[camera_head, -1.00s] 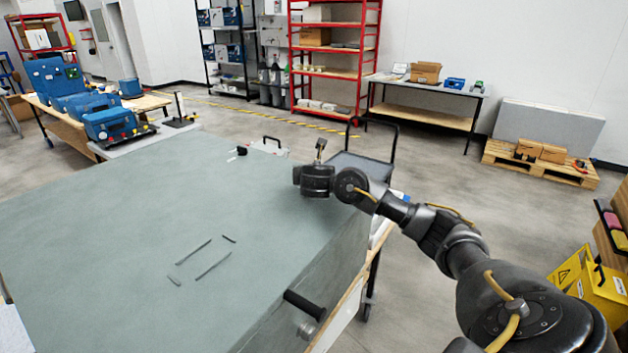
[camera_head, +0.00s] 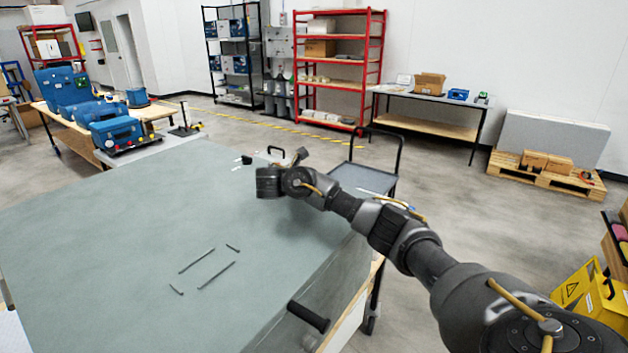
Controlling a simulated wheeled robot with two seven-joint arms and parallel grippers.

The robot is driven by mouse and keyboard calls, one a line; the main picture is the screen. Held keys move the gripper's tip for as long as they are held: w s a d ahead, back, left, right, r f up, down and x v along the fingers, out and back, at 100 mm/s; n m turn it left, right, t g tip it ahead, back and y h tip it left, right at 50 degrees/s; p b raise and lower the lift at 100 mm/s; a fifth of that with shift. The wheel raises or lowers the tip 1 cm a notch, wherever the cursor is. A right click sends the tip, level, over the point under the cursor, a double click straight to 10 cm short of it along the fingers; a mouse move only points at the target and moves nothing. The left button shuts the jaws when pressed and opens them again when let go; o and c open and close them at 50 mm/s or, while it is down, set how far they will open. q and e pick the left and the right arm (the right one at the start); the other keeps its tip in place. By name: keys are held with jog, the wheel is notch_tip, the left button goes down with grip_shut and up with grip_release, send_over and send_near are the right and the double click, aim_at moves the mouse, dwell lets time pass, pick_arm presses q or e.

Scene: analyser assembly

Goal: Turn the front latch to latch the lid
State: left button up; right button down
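A large grey-green box-like body with a flat top (camera_head: 110,230) fills the lower left and middle of the view. Its top has several thin dark slots or bars. A black bar handle (camera_head: 308,317) sticks out from its front right side, near the bottom of the picture. I cannot tell whether this handle is the front latch, or whether the lid is shut. My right arm comes in from the right, over the top's far right part. Its gripper (camera_head: 302,154) is small and partly hidden behind the wrist, apart from the handle. My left gripper is out of view.
A black-handled cart (camera_head: 362,178) stands just behind my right arm. A table with blue devices (camera_head: 115,133) is at the left. A red shelf (camera_head: 340,75) and a workbench (camera_head: 425,97) stand at the back. Yellow boxes (camera_head: 590,298) are at the lower right.

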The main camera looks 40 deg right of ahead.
dwell(0.4)
jog(key=c, duration=1.4)
grip_release()
jog(key=shift+d, duration=0.1)
jog(key=shift+c, duration=0.2)
jog(key=shift+s+a, duration=0.1)
jog(key=shift+a, duration=0.4)
jog(key=shift+s+a+r+b, duration=0.1)
jog(key=shift+a+r+b, duration=0.15)
jog(key=shift+a+b, duration=0.25)
jog(key=shift+s+a+r+p, duration=0.15)
jog(key=shift+a+r+p, duration=0.35)
jog(key=shift+r+p, duration=0.5)
jog(key=p+v, duration=0.3)
jog(key=p, duration=0.3)
jog(key=p+v, duration=0.3)
jog(key=p, duration=0.3)
jog(key=shift+a+f, duration=0.15)
jog(key=shift+f, duration=0.05)
jog(key=shift+s+a+f+p, duration=0.1)
jog(key=shift+s+a+p, duration=0.1)
jog(key=shift+a+p, duration=0.45)
